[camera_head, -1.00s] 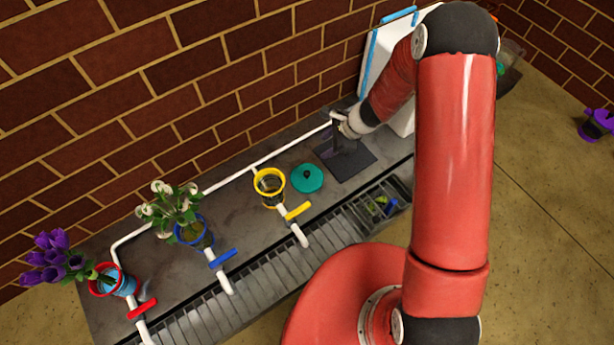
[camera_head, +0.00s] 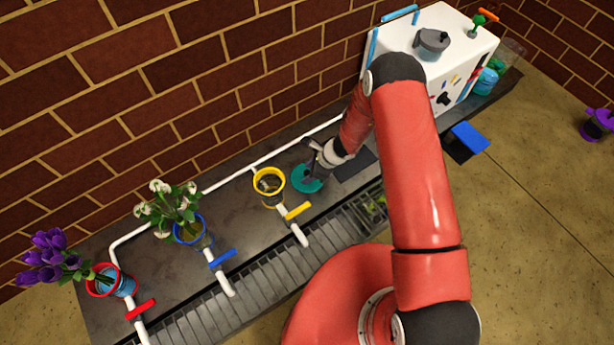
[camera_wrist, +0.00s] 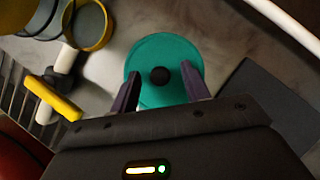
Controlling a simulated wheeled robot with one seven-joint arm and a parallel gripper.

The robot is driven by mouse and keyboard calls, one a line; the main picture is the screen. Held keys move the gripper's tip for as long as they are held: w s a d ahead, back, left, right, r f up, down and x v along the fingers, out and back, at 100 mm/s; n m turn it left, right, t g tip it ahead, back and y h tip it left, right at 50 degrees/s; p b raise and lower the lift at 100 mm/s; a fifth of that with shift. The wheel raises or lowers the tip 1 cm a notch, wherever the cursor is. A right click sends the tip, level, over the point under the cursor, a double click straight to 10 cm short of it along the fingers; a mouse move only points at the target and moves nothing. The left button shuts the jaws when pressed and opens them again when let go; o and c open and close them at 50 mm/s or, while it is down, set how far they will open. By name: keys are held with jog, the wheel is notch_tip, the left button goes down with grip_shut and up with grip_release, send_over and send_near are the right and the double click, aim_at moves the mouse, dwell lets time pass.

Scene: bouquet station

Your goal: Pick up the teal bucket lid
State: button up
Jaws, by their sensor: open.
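The teal bucket lid (camera_head: 303,180) lies flat on the dark counter, right of the yellow-rimmed bucket. In the wrist view the lid (camera_wrist: 150,52) is round with a dark knob (camera_wrist: 159,75) at its centre. My gripper (camera_head: 312,160) is over the lid and hides part of it in the head view. In the wrist view my gripper (camera_wrist: 160,85) is open, with one finger to each side of the knob. Nothing is held between the fingers. The height of the fingertips above the lid is hard to tell.
The yellow-rimmed bucket (camera_head: 268,184) stands close left of the lid, with a white pipe and yellow valve handle (camera_head: 298,210). A dark square mat (camera_wrist: 262,100) lies to the right. Blue-rimmed (camera_head: 188,232) and red-rimmed (camera_head: 101,284) buckets hold flowers. A white box (camera_head: 450,45) stands at the back right.

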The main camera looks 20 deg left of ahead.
grip_shut()
jog(key=shift+r, duration=0.1)
dwell(0.3)
